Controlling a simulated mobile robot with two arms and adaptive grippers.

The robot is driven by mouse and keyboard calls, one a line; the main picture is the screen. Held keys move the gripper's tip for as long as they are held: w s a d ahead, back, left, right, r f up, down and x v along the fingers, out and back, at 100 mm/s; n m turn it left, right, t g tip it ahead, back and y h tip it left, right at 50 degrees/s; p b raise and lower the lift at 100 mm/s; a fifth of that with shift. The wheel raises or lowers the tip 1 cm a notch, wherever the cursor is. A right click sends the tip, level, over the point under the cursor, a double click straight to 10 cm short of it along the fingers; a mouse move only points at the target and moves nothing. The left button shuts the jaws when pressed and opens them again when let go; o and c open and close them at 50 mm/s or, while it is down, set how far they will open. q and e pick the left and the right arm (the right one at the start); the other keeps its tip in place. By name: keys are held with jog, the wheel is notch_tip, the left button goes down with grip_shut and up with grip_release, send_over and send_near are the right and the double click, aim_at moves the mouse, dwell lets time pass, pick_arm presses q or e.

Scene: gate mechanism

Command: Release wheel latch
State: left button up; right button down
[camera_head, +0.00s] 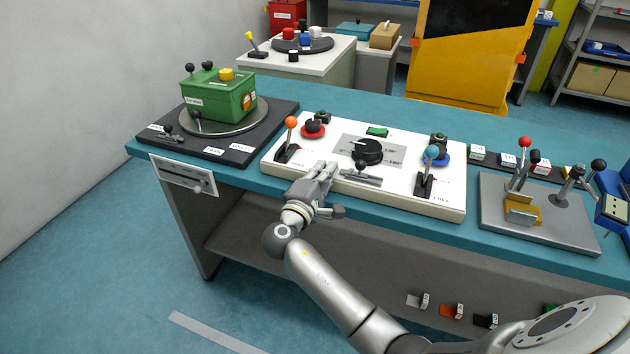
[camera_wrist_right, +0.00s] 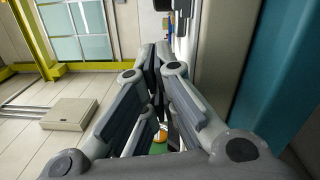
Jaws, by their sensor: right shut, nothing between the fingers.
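A white control panel (camera_head: 310,152) lies on the teal bench. A black round wheel (camera_head: 368,148) sits on a grey plate at its middle. In front of the wheel is a small grey slide with a black knob (camera_head: 361,166), which looks like a latch; its label is too small to read. My right gripper (camera_head: 328,168) is shut and empty at the panel's front edge, left of the slide and apart from its knob. Its closed fingers also show in the right wrist view (camera_wrist_right: 155,58). My left gripper is not in view.
An orange-ball lever (camera_head: 291,123) stands left of the wheel, a blue-ball lever (camera_head: 431,153) right of it. A green box (camera_head: 222,97) on a turntable stands at the left. A grey lever plate (camera_head: 500,222) lies at the right. The teal bench (camera_head: 400,103) is clear behind the panel.

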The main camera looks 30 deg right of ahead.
aim_at(359, 170)
jog(key=shift+s+d+r+p, duration=0.2)
jog(key=shift+s+d+p, duration=0.05)
jog(key=shift+s+d, duration=0.4)
jog(key=shift+s+d+r+p, duration=0.15)
jog(key=shift+s+d+p, duration=0.05)
jog(key=shift+s+d, duration=0.4)
jog(key=shift+s, duration=0.1)
jog(key=shift+f, duration=0.1)
jog(key=s+d+p, duration=0.1)
jog(key=s+d, duration=0.1)
jog(key=s, duration=0.1)
jog(key=shift+d, duration=0.35)
